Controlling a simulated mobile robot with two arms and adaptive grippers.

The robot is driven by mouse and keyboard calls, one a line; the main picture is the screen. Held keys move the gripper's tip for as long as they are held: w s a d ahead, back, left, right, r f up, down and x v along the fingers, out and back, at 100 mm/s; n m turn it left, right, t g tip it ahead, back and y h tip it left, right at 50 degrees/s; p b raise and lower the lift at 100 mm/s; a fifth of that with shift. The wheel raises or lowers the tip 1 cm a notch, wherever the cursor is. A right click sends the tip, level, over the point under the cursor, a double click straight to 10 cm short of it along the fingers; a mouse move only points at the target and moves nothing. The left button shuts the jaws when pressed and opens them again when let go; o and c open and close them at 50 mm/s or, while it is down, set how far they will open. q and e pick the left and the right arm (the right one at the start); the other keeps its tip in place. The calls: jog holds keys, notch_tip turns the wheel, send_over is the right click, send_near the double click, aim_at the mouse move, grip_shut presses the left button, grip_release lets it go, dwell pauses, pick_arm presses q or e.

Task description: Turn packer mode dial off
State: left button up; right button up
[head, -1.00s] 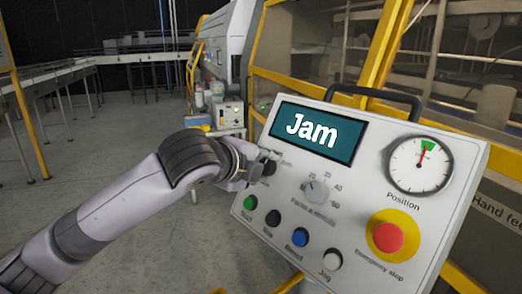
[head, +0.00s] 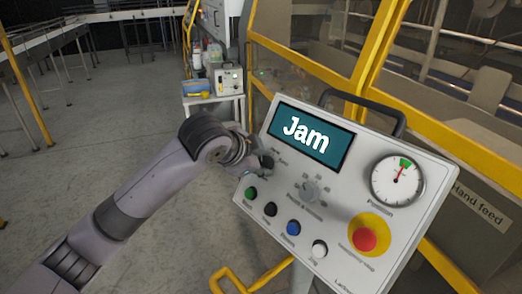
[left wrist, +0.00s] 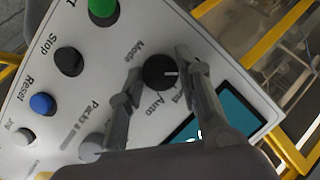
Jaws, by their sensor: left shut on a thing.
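The black mode dial (left wrist: 158,73) sits on the sloped white control panel (head: 335,212), below and left of the screen (head: 312,136), which reads "Jam". In the left wrist view a white mark on the dial points right, and the labels "Mode" and "Auto" lie beside it; another label is partly hidden by a finger. My left gripper (left wrist: 160,66) has one finger on each side of the dial and is shut on it. In the head view the left gripper (head: 262,163) largely hides the dial. My right gripper is in neither view.
Green, black, blue and white buttons line the panel's lower edge, with the blue one (head: 293,228) near the middle. A grey knob (head: 312,190), a red emergency stop (head: 365,239) and a position gauge (head: 397,181) are to the right. Yellow guard frames stand behind.

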pick_arm(q)
jog(key=shift+n+g+p, duration=0.3)
jog(key=shift+n+p, duration=0.4)
jog(key=shift+p, duration=0.1)
jog(key=o, duration=1.1)
jog(key=shift+o, duration=0.2)
jog(key=shift+a+r, duration=0.1)
jog(key=v, duration=1.1)
jog(key=shift+s+a+r, duration=0.2)
jog(key=shift+a+r, duration=0.05)
